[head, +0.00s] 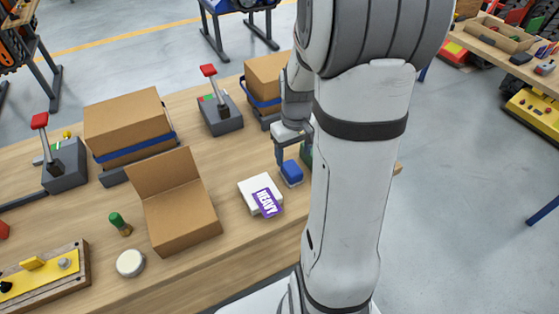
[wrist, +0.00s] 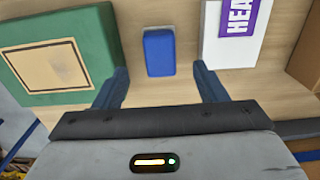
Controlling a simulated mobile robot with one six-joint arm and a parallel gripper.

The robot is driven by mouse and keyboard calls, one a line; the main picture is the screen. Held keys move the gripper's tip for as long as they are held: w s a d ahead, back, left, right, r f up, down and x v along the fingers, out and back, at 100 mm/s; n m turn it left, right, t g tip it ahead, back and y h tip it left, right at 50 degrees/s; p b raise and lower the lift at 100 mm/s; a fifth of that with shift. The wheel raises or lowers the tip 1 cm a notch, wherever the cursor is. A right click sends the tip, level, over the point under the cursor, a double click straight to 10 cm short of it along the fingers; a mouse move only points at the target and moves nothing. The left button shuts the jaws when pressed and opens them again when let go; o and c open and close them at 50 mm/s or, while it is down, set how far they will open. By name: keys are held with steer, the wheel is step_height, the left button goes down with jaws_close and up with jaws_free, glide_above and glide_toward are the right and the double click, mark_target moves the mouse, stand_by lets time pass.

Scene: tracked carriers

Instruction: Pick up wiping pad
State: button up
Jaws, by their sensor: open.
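The wiping pad looks to be the small blue block (head: 291,172) on the wooden table, just right of the white box. It also shows in the wrist view (wrist: 159,52), lying flat on the wood between a green box and the white box. My gripper (head: 283,158) hangs close above and beside the blue pad in the head view. In the wrist view my gripper (wrist: 162,85) has its two dark fingers wide apart, with the pad beyond them and between their lines. Nothing is held. My arm hides part of the table to the right.
A white box (head: 254,190) with a purple HEAVY label stands left of the pad. A green box (wrist: 25,70) is on the pad's other side. An open cardboard box (head: 176,212), a green-topped item (head: 119,222) and a round white disc (head: 130,263) stand farther left.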

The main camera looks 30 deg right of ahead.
mark_target(292, 168)
steer(key=f, duration=0.7)
steer(key=shift+w+f, duration=0.35)
steer(key=shift+c, duration=0.3)
steer(key=c, duration=1)
steer(key=shift+r, duration=0.1)
step_height(292, 168, up, 10)
steer(key=shift+f, duration=0.1)
